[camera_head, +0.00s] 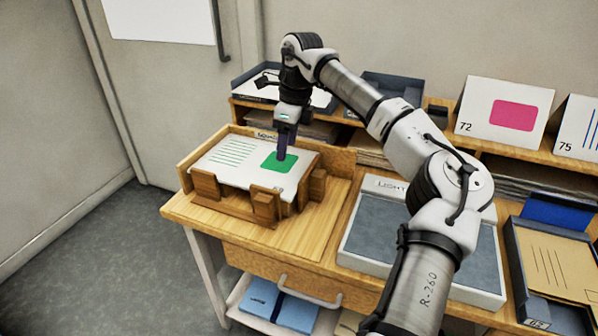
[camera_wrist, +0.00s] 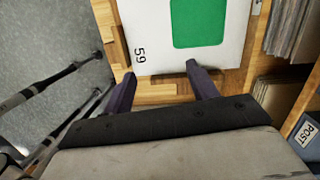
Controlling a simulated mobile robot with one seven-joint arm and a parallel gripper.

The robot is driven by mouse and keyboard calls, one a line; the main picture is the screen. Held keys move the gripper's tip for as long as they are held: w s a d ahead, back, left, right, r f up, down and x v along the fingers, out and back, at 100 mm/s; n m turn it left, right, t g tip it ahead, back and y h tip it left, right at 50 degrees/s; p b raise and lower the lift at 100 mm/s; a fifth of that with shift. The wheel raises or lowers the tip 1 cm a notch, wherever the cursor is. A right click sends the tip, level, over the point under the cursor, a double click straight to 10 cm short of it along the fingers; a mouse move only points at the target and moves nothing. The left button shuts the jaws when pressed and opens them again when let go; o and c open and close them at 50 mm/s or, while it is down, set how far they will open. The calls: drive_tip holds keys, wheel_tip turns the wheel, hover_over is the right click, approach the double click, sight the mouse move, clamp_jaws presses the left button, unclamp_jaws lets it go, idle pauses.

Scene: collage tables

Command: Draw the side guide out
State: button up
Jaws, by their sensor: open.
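A wooden tray (camera_head: 186,172) on the left table holds a white sheet (camera_head: 216,169) with green lines and a green block. Wooden guides stand along its front edge (camera_head: 265,205), and a wooden side guide (camera_head: 318,184) stands at its right end. My gripper (camera_head: 283,157) points down above the sheet's right part, near the side guide. In the wrist view my gripper (camera_wrist: 162,78) has its two dark fingers spread apart, with the edge of the sheet marked 59 (camera_wrist: 160,58) ahead of them. Wood shows between the fingers; I cannot tell which part is the side guide. Nothing is held.
A light box (camera_head: 392,241) with a grey top lies right of the tray. A back shelf carries cards 72 (camera_head: 501,112) and 75. A dark tray (camera_head: 522,262) with brown sheets is at the far right. Bare wood (camera_head: 323,226) lies right of the wooden tray.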

drive_tip(key=r+m+h, duration=0.1)
drive_tip(key=r+h, duration=0.1)
hover_over(318, 173)
wheel_tip(318, 173, down, 14)
drive_tip(key=shift+f+p, duration=0.1)
drive_tip(key=shift+p, duration=0.45)
clamp_jaws()
drive_tip(key=shift+s+d, duration=0.25)
drive_tip(key=shift+d, duration=0.55)
drive_tip(key=shift+s+d, duration=0.2)
drive_tip(key=shift+d, duration=0.6)
drive_tip(key=shift+s+d, duration=0.25)
drive_tip(key=shift+d, duration=0.55)
unclamp_jaws()
drive_tip(key=shift+d, duration=0.1)
